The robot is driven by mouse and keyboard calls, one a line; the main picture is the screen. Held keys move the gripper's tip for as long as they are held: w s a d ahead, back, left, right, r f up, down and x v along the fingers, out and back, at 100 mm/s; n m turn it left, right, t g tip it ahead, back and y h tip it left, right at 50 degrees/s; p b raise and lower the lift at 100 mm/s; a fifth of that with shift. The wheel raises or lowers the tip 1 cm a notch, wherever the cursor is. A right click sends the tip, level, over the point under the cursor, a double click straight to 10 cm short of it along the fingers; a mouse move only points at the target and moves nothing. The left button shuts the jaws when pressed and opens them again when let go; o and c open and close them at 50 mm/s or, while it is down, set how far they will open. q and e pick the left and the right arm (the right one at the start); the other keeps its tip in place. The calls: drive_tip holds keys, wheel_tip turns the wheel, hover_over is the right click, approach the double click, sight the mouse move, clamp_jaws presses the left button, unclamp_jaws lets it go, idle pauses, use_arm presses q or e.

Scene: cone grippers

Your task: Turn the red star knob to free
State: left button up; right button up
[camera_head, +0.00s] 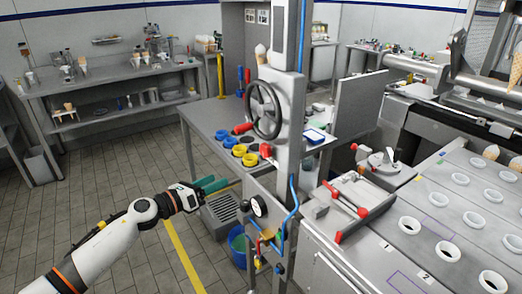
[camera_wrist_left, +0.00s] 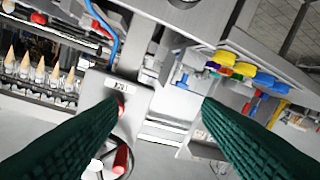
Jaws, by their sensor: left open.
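A red knob (camera_head: 265,150) sits low on the left edge of the grey column plate, below the black handwheel (camera_head: 263,110); its star shape is too small to make out. My left gripper (camera_head: 213,185) has dark green fingers and is lower and to the left of the knob, apart from it. In the left wrist view my left gripper (camera_wrist_left: 150,95) is open with nothing between its fingers. A red part (camera_wrist_left: 121,106) shows there beside the left finger, under a small white label (camera_wrist_left: 118,87), partly hidden by the finger. I cannot tell whether it is the same knob. My right gripper is out of view.
A red lever grip (camera_head: 243,128) juts left from the handwheel. Yellow and blue cups (camera_head: 239,150) stand on the table left of the column. A gauge (camera_head: 258,205) and blue hose (camera_head: 291,215) are below. Floor (camera_head: 130,180) left of my arm is clear.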

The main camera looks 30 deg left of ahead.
sight(263, 151)
use_arm(q)
drive_tip(key=d+r+m+h, duration=0.3)
drive_tip(key=d+r+m, duration=0.25)
drive_tip(key=r, duration=0.25)
drive_tip(key=shift+g+y, duration=0.3)
drive_tip(key=p+x, duration=0.1)
drive_tip(key=x, duration=0.2)
drive_tip(key=p+x, duration=0.1)
drive_tip(key=x, duration=0.2)
drive_tip(key=p+x, duration=0.2)
drive_tip(key=x, duration=0.2)
drive_tip(key=shift+w+a+f, duration=0.1)
drive_tip(key=shift+a, duration=0.35)
drive_tip(key=shift+w+d+f, duration=0.15)
drive_tip(key=shift+w+d, duration=0.1)
drive_tip(key=shift+w, duration=0.3)
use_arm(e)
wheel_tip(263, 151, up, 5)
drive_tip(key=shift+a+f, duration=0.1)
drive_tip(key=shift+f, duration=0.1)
use_arm(q)
drive_tip(key=shift+c, duration=0.6)
drive_tip(key=c, duration=0.9)
